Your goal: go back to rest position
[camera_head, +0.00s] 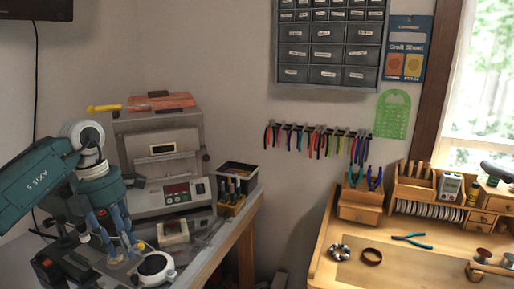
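My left arm comes in from the left with a teal link. My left gripper (122,252) points down over the grey bench at the left. Its two blue-grey fingers are apart, with no object visible between them. My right gripper is not in view.
A kiln-like grey machine (163,150) with a control panel stands behind the gripper. A black bin (238,176) and tool holder (231,205) are to its right. A wooden workbench (400,272) holds pliers (412,241) and a bracelet (371,257). Pliers hang on the wall.

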